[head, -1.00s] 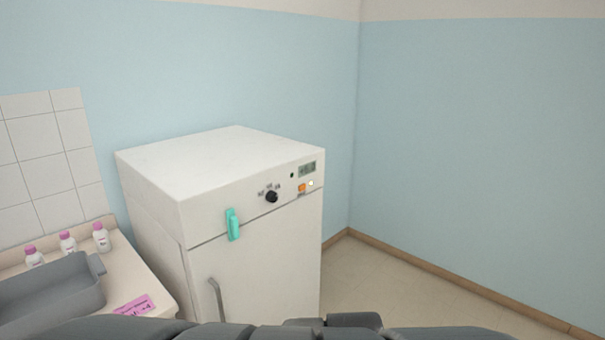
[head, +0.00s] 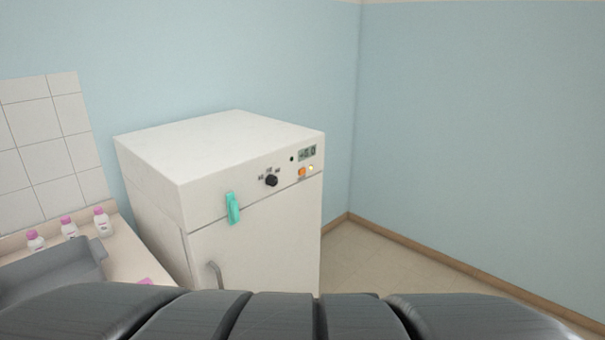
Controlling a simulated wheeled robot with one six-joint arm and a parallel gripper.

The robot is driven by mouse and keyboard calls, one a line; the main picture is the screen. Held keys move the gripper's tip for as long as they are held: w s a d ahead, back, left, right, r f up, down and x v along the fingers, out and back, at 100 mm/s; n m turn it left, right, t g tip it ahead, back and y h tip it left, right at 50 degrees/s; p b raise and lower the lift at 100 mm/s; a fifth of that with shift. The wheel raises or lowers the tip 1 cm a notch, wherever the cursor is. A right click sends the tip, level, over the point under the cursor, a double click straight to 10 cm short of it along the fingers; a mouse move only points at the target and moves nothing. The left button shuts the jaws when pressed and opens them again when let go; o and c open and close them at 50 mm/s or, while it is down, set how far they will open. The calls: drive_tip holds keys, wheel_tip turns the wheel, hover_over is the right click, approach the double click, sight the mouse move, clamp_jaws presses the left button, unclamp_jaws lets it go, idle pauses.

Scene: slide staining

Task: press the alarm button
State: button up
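A white cabinet appliance (head: 265,235) stands against the wall in the middle of the head view. Its upper front panel carries a black knob (head: 271,181), a small display (head: 307,153), a black dot (head: 292,159), an orange square button (head: 302,172) and a small glowing yellow-white light (head: 311,168). I cannot tell from the panel which of these is the alarm button. My gripper does not show; only dark parts of my own body fill the bottom edge, apart from the panel in the picture.
A teal latch (head: 232,208) and a curved grey handle (head: 215,276) are on the cabinet front. At left, a counter (head: 127,257) holds a grey tray (head: 50,272) and several pink-capped bottles (head: 103,222). Clear floor (head: 375,262) lies right of the cabinet.

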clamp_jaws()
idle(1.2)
